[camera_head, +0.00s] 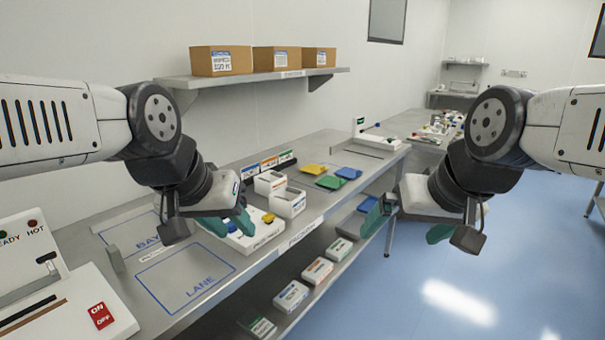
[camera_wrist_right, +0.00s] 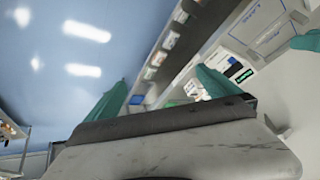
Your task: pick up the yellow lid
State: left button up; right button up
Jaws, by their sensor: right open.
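The yellow lid (camera_head: 314,169) lies flat on the long grey bench in the head view. It is beside a green lid (camera_head: 330,182) and a blue lid (camera_head: 348,173). My left gripper (camera_head: 232,226) hangs over the near part of the bench, left of and nearer than the yellow lid; its teal fingers look apart, with nothing seen between them. My right gripper (camera_head: 407,226) is open and empty, beyond the bench's front edge, to the right of the lids. Its spread fingers also show in the right wrist view (camera_wrist_right: 160,90), where I cannot make out the yellow lid.
White bins (camera_head: 289,202) and upright cards (camera_head: 269,163) stand left of the lids. A white tray with small parts (camera_head: 246,236) is under my left gripper. Boxes (camera_head: 291,296) sit on the lower shelf; cartons (camera_head: 277,60) stand on the wall shelf. The LANE area (camera_head: 185,281) is clear.

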aim_at(312, 168)
jog(key=u, duration=3.15)
jog(key=z, duration=3.1)
jog(key=i+l+u, duration=0.35)
jog(key=i+l, duration=0.25)
jog(key=i+l+u, duration=0.35)
jog(key=i+l, duration=0.2)
jog(key=l, duration=0.15)
jog(key=i+l+u, duration=0.2)
jog(key=l, duration=0.25)
jog(key=i+l+u, duration=0.15)
jog(key=l, duration=0.3)
jog(key=i, duration=0.1)
